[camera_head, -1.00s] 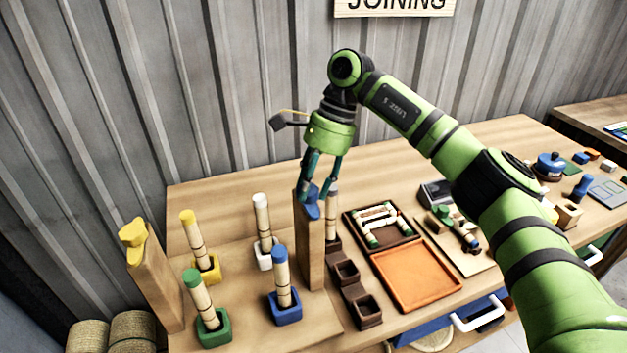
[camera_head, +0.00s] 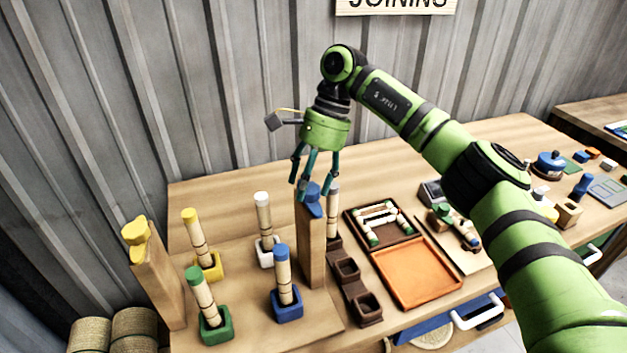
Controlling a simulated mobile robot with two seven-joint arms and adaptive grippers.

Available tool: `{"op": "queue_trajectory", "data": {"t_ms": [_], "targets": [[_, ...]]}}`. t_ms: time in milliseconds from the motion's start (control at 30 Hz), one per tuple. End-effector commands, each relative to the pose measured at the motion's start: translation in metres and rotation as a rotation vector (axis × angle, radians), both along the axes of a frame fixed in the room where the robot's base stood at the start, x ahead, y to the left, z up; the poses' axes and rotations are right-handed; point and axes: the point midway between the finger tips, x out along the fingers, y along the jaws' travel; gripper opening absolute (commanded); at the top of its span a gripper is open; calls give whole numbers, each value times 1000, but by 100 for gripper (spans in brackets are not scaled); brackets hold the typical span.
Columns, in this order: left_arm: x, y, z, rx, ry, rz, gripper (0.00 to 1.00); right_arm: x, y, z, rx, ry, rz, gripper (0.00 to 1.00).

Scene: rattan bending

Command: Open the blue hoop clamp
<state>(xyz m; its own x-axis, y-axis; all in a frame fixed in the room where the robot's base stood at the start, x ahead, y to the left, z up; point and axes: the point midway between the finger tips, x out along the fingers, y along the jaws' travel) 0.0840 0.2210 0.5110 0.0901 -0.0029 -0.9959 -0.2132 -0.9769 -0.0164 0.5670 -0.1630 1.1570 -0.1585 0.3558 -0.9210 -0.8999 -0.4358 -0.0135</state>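The blue hoop clamp (camera_head: 314,205) sits on top of an upright wooden post (camera_head: 312,250) near the middle of the table. My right gripper (camera_head: 313,182) points down just above and partly in front of it. The finger hides part of the clamp, so whether the clamp is open or shut is unclear. My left gripper is out of view.
A yellow clamp (camera_head: 137,238) tops another post at left. Rattan poles stand in green (camera_head: 216,329), blue (camera_head: 287,305), yellow (camera_head: 209,266) and white (camera_head: 267,251) holders around the post. Brown cups (camera_head: 346,270) and an orange tray (camera_head: 415,272) lie right.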

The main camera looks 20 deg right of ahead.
Motion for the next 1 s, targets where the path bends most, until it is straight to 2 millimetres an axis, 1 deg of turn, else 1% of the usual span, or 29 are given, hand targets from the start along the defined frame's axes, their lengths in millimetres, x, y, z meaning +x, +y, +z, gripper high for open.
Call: {"op": "queue_trajectory", "data": {"t_ms": [433,567,667,767,900,1000], "targets": [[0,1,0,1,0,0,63,0,-4,-3,-8,8,-7,63],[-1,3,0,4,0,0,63,0,-6,0,-9,7,-10,63],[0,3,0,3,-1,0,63,3,-9,11,-9,5,-10,63],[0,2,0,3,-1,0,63,6,-16,29,-8,5,-12,63],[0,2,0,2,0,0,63,11,-27,59,-7,5,-12,63],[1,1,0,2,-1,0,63,14,-33,76,-7,6,-10,63]]}}
